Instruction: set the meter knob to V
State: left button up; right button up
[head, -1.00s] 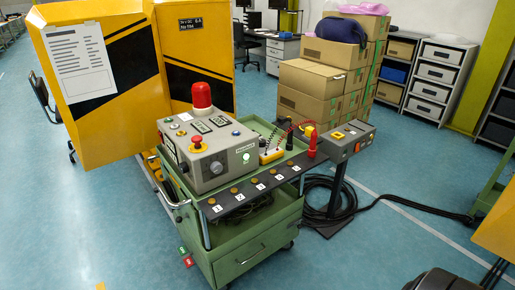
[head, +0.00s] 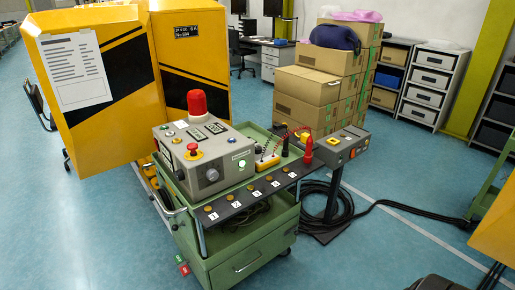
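A small yellow meter (head: 267,160) sits on the green cart (head: 238,240), to the right of a grey control box (head: 205,158). A dark probe (head: 285,146) and a red probe (head: 306,150) stand beside it, with thin coiled leads near them. The meter's knob is too small to read, so its setting cannot be told. The control box has a round grey knob (head: 212,174), a lit green lamp (head: 242,163) and a red button on yellow (head: 193,151). Neither of my grippers is in view.
A red beacon (head: 197,102) tops the control box. A large yellow machine (head: 115,120) stands behind left. Cartons (head: 305,90) are stacked behind the cart. Black cables (head: 400,205) lie on the floor at right. The floor in front of the cart is mostly clear.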

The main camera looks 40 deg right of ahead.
aim_at(259, 149)
jog(key=i+l+u, duration=0.1)
jog(key=l, duration=0.5)
jog(key=i+l, duration=0.1)
jog(key=l, duration=0.5)
jog(key=i+l+u, duration=0.15)
jog(key=l, duration=0.5)
